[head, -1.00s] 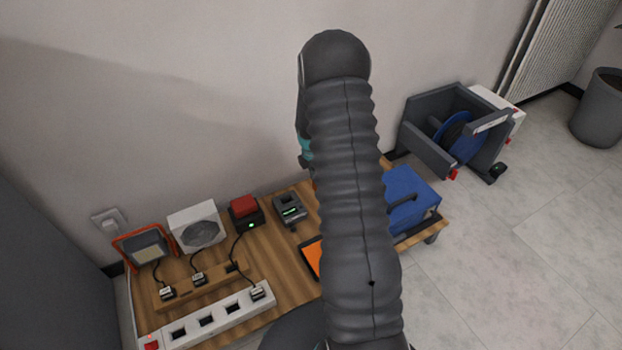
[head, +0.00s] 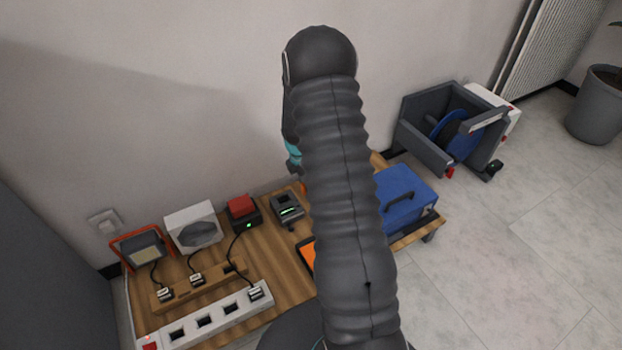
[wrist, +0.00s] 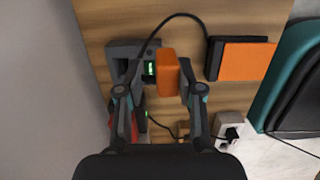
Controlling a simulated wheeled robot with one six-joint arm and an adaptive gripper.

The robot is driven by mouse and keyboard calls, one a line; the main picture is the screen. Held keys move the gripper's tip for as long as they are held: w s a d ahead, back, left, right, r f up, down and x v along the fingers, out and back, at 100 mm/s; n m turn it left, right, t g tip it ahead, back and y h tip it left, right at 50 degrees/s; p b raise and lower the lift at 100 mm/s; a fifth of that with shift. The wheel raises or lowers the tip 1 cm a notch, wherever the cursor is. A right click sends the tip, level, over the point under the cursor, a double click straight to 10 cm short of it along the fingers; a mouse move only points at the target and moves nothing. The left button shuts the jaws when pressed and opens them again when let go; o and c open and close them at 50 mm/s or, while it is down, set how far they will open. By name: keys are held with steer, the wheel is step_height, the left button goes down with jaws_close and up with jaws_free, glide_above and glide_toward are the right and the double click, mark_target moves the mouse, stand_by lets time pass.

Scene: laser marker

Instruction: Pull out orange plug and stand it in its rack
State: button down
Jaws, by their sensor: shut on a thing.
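In the wrist view the orange plug (wrist: 167,72) is between the fingertips of my gripper (wrist: 163,74), which is shut on it. A black cable loops from around the plug to an orange and black pad (wrist: 247,61). The plug overlaps the right side of a dark grey unit with a green display (wrist: 122,50); I cannot tell how high above it the plug is. In the head view my arm hides most of the gripper. A wooden rack strip (head: 213,281) with plugs standing at it lies behind a white power strip (head: 187,340).
On the wooden table stand an orange-framed lamp (head: 143,250), a white fan (head: 193,229), a red-topped box (head: 242,210) and a blue toolbox (head: 405,193). A cable reel in a grey holder (head: 425,150) is on the floor at right. The wall is close behind.

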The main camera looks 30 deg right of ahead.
steer(key=s+a, duration=0.3)
steer(key=a, duration=1.1)
steer(key=shift+a+b, duration=0.15)
steer(key=shift+b, duration=0.25)
steer(key=s+a, duration=0.2)
steer(key=a, duration=0.6)
steer(key=s+a, duration=0.2)
steer(key=a, duration=0.7)
steer(key=shift+a+b, duration=0.3)
steer(key=shift+b, duration=0.15)
stand_by(0.5)
stand_by(0.5)
steer(key=shift+f+b, duration=2.9)
steer(key=shift+f, duration=1.5)
steer(key=shift+p, duration=0.65)
